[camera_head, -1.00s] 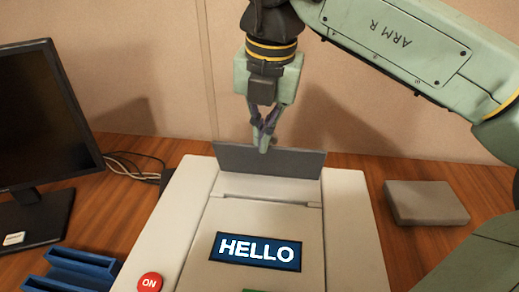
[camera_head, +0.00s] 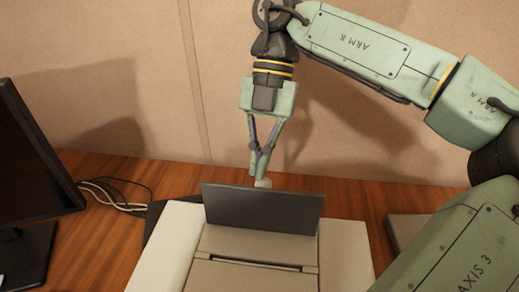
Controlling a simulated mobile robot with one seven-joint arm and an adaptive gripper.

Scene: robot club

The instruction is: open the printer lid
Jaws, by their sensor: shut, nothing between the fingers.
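The pale printer (camera_head: 345,262) stands on the wooden desk, its front cut off by the bottom of the view. A dark grey flat panel (camera_head: 262,210), apparently the lid, stands raised at the back of the printer, steeply tilted. A narrow slot runs across the pale top in front of it. My gripper (camera_head: 260,182) points down at the panel's top edge, with its fingers shut and empty. The tips appear at or just behind that edge; I cannot tell whether they touch it.
A dark monitor (camera_head: 30,170) stands at the left, with loose cables (camera_head: 110,195) behind it. A grey flat box (camera_head: 405,228) at the right is partly hidden by my arm. The wall is close behind the desk.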

